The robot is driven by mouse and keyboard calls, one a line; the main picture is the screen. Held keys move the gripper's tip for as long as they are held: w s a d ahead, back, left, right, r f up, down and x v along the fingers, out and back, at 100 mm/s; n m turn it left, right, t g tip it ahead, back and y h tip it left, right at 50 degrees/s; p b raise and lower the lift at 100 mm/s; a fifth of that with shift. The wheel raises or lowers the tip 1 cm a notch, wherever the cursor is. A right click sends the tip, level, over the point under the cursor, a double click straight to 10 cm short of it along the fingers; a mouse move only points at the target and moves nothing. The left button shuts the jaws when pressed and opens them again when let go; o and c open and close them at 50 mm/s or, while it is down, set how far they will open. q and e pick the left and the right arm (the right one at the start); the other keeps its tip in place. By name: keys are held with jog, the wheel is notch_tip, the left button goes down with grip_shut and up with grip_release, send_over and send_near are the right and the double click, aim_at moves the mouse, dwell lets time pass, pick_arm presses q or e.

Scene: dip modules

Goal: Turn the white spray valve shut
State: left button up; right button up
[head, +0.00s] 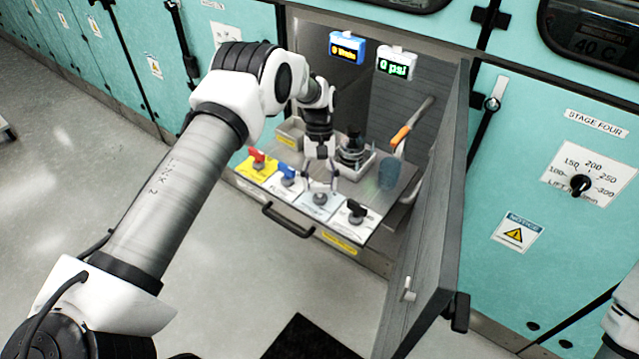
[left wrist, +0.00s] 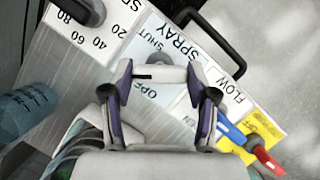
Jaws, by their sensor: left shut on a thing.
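In the head view the plate (head: 312,211) lies in the row of valves along the front of the pull-out shelf. My left gripper (head: 320,187) reaches down over it. In the left wrist view its two fingers (left wrist: 160,95) stand on either side of the valve's pale handle and hold it. The handle's lower part and exact angle are partly hidden. My right gripper is out of view; only a bit of that arm shows at the right edge.
A blue valve (head: 288,174) on the FLOW plate and a red valve (head: 257,159) on yellow stand to the left; a black knob (head: 356,209) stands to the right. A tray (head: 352,170), a blue cup (head: 389,174) and an orange-handled tool (head: 401,135) sit behind. An open door (head: 430,220) stands right.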

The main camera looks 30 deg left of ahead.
pick_arm(q)
jog(key=m, duration=0.1)
jog(key=m+y, duration=0.1)
jog(key=m, duration=0.1)
jog(key=shift+d+f+m+g, duration=0.1)
jog(key=shift+f+m+g, duration=0.05)
jog(key=shift+m+g, duration=0.2)
jog(key=shift+m+y, duration=0.9)
jog(key=shift+m, duration=0.95)
jog(key=o, duration=1.1)
jog(key=shift+o, duration=0.2)
jog(key=v, duration=1.2)
